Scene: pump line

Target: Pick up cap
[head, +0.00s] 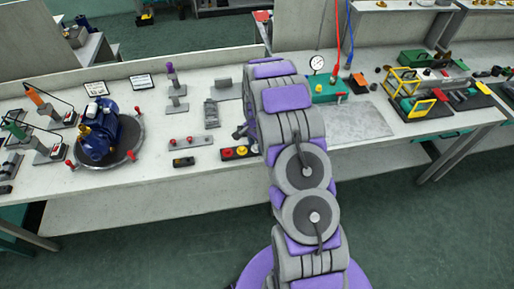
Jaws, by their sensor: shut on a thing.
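My grey and purple arm reaches up the middle of the head view and over the workbench. Its end is mostly hidden behind its own links. A small dark part of my gripper (240,131) shows at the left of the arm, just above a black tray. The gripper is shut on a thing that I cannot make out. The black tray (234,157) holds a red cap (227,154) and a yellow cap (242,151), with its right end close to the arm. The arm may hide more of the tray.
A blue pump (98,132) stands on a round plate at the left. A grey block with red knobs (190,142) and a small black box (183,162) lie near the tray. A green gauge box (325,90) and a yellow-framed rack (418,98) stand right. The grey mat (355,122) is clear.

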